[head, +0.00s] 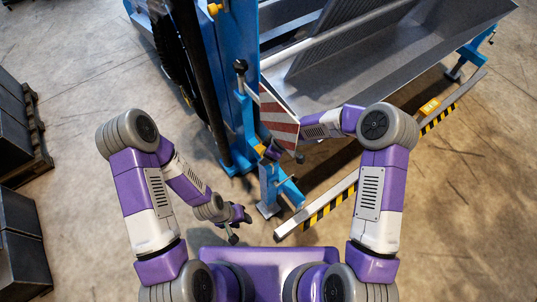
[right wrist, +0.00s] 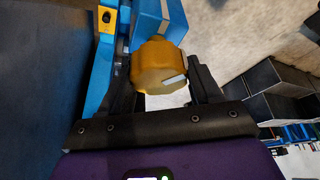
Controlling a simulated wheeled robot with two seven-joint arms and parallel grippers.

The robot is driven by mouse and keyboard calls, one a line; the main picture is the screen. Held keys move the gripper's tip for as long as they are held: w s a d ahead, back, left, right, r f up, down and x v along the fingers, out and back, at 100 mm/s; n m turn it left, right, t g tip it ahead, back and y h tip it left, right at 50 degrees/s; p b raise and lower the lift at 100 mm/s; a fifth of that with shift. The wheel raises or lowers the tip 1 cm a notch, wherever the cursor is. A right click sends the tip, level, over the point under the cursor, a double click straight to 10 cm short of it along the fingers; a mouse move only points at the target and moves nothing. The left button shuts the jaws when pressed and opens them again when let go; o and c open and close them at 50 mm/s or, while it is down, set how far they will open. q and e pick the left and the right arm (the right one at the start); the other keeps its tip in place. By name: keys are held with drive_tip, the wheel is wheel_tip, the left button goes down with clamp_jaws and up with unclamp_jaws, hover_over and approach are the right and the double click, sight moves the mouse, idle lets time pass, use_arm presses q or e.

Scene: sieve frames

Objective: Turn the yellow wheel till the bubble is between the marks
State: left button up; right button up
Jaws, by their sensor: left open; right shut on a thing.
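The yellow wheel (right wrist: 155,62), a faceted knob with a pale mark on its face, sits between the two black fingers of my right gripper (right wrist: 163,88) in the right wrist view. The gripper is shut on it. In the head view the right gripper (head: 272,150) is at the blue post of the machine, and only a little of the wheel (head: 260,149) shows beside it. My left gripper (head: 236,222) is open and empty, low over the floor, left of the blue foot. I cannot make out the bubble or its marks in either view.
A red-and-white striped plate (head: 279,116) is close by my right gripper. A black-and-yellow striped rail (head: 330,204) runs along the floor at right. The blue screw foot (head: 268,190) stands below the wheel. Dark crates (head: 20,240) stand at far left. Floor around my left gripper is clear.

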idle(0.4)
drive_tip(key=o, duration=1)
drive_tip(key=p+v, duration=0.2)
drive_tip(key=v, duration=0.5)
drive_tip(key=shift+d+r+p, duration=0.1)
drive_tip(key=shift+r+p, duration=0.15)
drive_tip(key=shift+p, duration=0.1)
